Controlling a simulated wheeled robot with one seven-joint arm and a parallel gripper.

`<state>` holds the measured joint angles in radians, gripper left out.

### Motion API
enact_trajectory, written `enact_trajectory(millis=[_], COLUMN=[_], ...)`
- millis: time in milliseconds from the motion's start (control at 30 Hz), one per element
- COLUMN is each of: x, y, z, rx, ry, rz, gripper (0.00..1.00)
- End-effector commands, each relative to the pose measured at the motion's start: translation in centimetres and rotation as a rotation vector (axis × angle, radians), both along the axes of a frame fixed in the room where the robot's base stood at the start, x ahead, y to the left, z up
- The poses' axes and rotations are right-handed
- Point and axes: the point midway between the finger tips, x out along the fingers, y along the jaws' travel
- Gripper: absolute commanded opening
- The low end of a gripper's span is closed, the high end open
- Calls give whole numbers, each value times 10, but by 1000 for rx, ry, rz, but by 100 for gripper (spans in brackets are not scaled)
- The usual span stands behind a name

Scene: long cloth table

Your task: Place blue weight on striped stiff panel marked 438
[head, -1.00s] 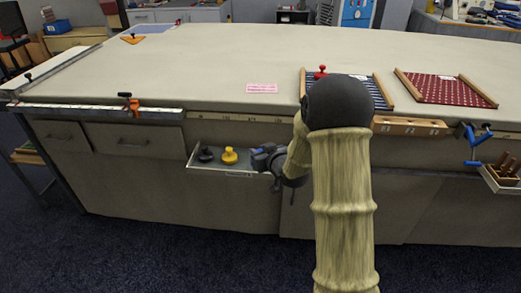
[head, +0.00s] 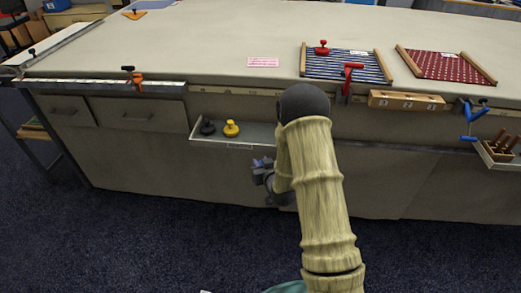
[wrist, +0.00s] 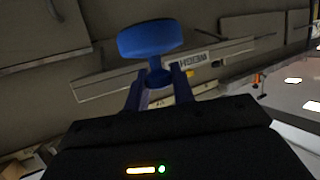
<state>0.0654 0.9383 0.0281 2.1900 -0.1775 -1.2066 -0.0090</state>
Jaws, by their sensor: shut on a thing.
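The blue weight (wrist: 151,38) has a wide round knob and a narrower stem. My gripper (wrist: 157,78) is shut on the stem, between its two fingers. In the head view, my gripper (head: 262,170) hangs in front of the table, below and right of the weights tray, clear of the tabletop. The weight is barely distinguishable there. The blue-and-white striped panel (head: 330,68) lies on the tabletop near the front edge, with wooden strips at its sides. Its small white label is too small to read. A red weight (head: 321,48) stands on its far left part.
A shallow tray (head: 250,142) holds a black weight (head: 207,127) and a yellow weight (head: 231,128). A red clamp (head: 350,78) stands at the table edge before the striped panel. A red dotted panel (head: 450,68) lies right of it. The tabletop's middle is mostly clear, with a pink card (head: 263,62).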

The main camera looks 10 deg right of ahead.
Motion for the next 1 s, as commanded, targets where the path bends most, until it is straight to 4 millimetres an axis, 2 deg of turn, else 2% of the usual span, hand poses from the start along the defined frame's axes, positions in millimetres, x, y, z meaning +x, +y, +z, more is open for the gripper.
enact_trajectory(millis=[33,200,333,467,1000], x=[-6,-30,-44,-49,-48], y=[0,-5,-9,-10,-7], z=[-18,-68,-89,-96,-96], rx=[1,-5,-9,-12,-11], ry=[7,8,4,0,-1], rz=[-15,-85,-118,-132,-126], gripper=[0,0,0,0,0])
